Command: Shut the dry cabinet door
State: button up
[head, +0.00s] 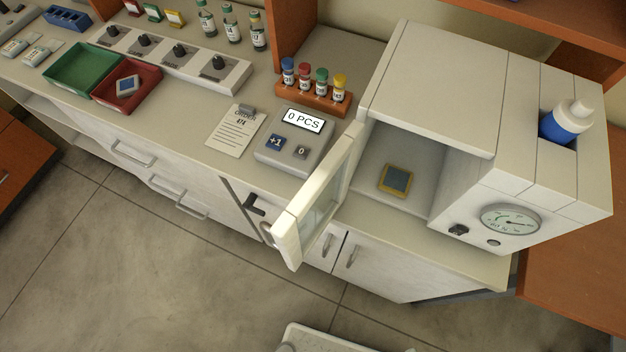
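The dry cabinet (440,85) is a white box on the right part of the counter, with a round dial (510,221) and knobs on its front. Its door (318,205) stands wide open, swung out to the left past the counter's front edge. The door has a white frame with a glass pane and a handle near its outer end. My gripper is not in view.
A counter device reading "0 PCS" (293,139) and a clipboard (236,131) stand left of the door. A rack of vials (314,95) is behind them. A blue and white bottle (565,121) sits in the cabinet's top.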

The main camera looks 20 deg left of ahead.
aim_at(284, 236)
jog(key=j+z, duration=0.1)
jog(key=j, duration=0.7)
jog(key=k+j+z, duration=0.1)
jog(key=j, duration=0.7)
jog(key=l+u, duration=0.1)
jog(key=u, duration=0.3)
jog(key=k+u, duration=0.1)
jog(key=u, duration=0.25)
jog(key=l+u, duration=0.1)
jog(key=u, duration=0.3)
jog(key=k+u, duration=0.15)
jog(key=u, duration=0.25)
jog(key=k+u, duration=0.1)
jog(key=k, duration=0.25)
